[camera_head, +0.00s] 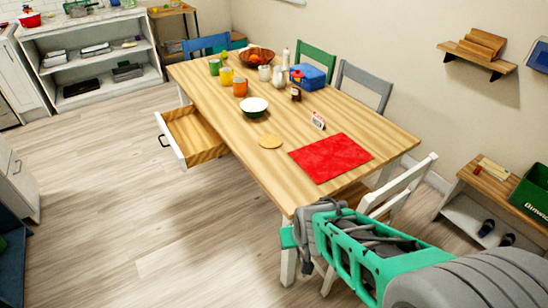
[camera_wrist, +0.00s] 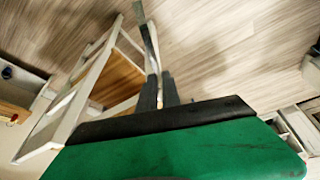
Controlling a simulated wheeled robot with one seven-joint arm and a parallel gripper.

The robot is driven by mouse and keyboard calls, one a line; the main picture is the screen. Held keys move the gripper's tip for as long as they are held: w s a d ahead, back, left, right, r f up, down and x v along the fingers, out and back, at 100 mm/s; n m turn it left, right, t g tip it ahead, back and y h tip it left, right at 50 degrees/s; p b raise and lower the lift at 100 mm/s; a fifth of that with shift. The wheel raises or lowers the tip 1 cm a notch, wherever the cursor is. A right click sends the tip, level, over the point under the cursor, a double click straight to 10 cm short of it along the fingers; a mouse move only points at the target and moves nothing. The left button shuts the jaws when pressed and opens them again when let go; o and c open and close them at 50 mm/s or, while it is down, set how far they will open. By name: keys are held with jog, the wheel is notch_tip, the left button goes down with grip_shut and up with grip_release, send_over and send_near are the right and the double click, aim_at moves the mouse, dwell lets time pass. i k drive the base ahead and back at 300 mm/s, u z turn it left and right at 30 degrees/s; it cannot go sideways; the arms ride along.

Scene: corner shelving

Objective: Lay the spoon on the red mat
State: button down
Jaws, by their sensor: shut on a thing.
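The red mat (camera_head: 330,157) lies flat and bare on the near right part of the wooden table (camera_head: 225,110). My gripper (camera_wrist: 160,82) shows in the wrist view with its dark fingers shut on a thin grey object, which looks like the spoon (camera_wrist: 147,35). The spoon sticks out past the fingertips, with the floor and a white chair behind it. In the head view my arm comes in from the lower right to the table's near corner. The fingers and the spoon cannot be made out there.
A white chair (camera_head: 402,188) stands close to my arm. An open drawer (camera_head: 193,137) juts out at left.

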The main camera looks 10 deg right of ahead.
aim_at(348, 147)
jog(key=u, duration=0.2)
jog(key=i, duration=1)
